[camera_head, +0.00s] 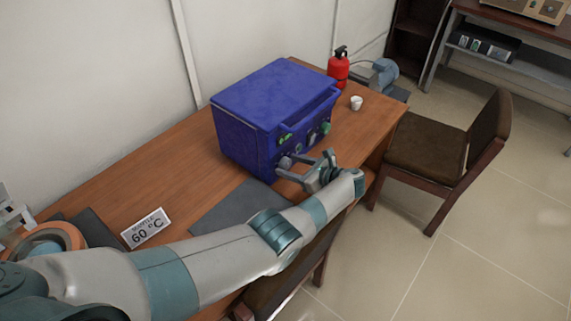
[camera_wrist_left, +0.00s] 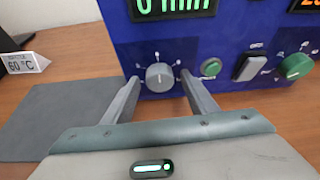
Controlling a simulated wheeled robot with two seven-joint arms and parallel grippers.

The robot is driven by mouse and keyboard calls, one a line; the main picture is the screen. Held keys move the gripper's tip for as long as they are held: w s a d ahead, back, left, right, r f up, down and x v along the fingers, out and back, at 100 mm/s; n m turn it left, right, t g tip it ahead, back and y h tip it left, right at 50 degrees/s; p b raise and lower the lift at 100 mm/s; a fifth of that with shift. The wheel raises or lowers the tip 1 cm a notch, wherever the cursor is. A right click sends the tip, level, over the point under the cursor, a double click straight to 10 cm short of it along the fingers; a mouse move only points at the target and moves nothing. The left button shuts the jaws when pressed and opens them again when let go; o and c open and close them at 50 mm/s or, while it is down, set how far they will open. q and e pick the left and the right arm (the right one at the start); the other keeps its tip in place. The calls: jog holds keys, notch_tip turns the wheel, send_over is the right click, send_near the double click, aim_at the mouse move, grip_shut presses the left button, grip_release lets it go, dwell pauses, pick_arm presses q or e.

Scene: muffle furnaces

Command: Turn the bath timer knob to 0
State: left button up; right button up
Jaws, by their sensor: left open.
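The blue bath (camera_head: 262,115) stands on the wooden table, with its control panel facing my left arm. In the left wrist view, the grey timer knob (camera_wrist_left: 159,77) sits on the blue panel below a green display (camera_wrist_left: 172,7) reading "0 min". My left gripper (camera_wrist_left: 160,80) is open, with one finger on each side of the knob; I cannot tell whether either touches it. In the head view, the left gripper (camera_head: 285,168) is at the lower left of the panel and partly covers it. My right gripper is not in view.
To the knob's right are a green button (camera_wrist_left: 210,68), a grey rocker switch (camera_wrist_left: 249,67) and a green knob (camera_wrist_left: 296,66). A white cup (camera_head: 356,102) and red extinguisher (camera_head: 338,67) stand behind.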

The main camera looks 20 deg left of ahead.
pick_arm(q)
jog(key=shift+d, duration=0.1)
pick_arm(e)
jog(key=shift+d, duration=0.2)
pick_arm(q)
jog(key=c, duration=1.1)
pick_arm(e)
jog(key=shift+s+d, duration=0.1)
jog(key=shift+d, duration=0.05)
pick_arm(q)
jog(key=shift+r, duration=0.1)
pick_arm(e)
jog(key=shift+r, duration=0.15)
pick_arm(q)
jog(key=shift+s+n+t+p, duration=0.15)
jog(key=shift+n+t+p, duration=0.35)
jog(key=shift+n+p, duration=0.1)
jog(key=shift+n+t, duration=0.3)
jog(key=shift+n, duration=0.2)
jog(key=shift+s+n+t, duration=0.1)
jog(key=shift+n+t, duration=0.2)
jog(key=shift+n, duration=0.2)
jog(key=shift+f+n+t+h+b, duration=0.2)
jog(key=shift+n+t+h+b, duration=0.1)
jog(key=shift+n+t, duration=0.4)
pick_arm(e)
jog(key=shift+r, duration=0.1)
pick_arm(q)
jog(key=shift+a, duration=0.2)
